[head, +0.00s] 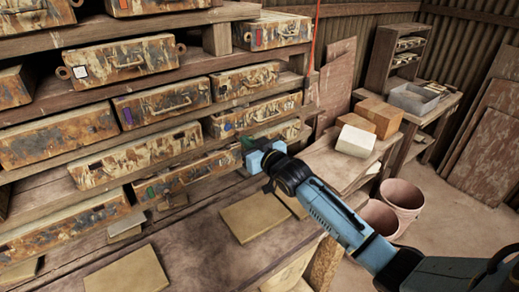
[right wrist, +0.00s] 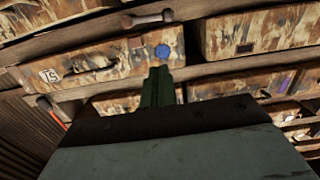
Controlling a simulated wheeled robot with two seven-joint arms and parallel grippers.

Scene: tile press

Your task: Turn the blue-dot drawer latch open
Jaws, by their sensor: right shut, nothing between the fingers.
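The blue dot (right wrist: 163,51) shows on the front of a worn, rust-and-cream drawer (right wrist: 100,62) in the right wrist view. In the head view a small blue mark (head: 229,127) sits on a drawer front (head: 262,112) near the right end of the rack. My right gripper (head: 247,143) is at the rack front, just below that drawer in the picture. Its green fingers (right wrist: 160,70) are shut and empty, with their tips close to the blue dot in the picture; I cannot tell whether they touch. A small bar with rounded ends (right wrist: 148,18) shows above the dot. My left gripper is out of view.
Several similar drawers fill the wooden rack, including one with a purple mark (head: 127,116). Flat tiles (head: 255,216) lie on the bench below. Cardboard boxes (head: 378,117) and reddish pots (head: 401,198) stand at the right. Shelf boards run close around the right gripper.

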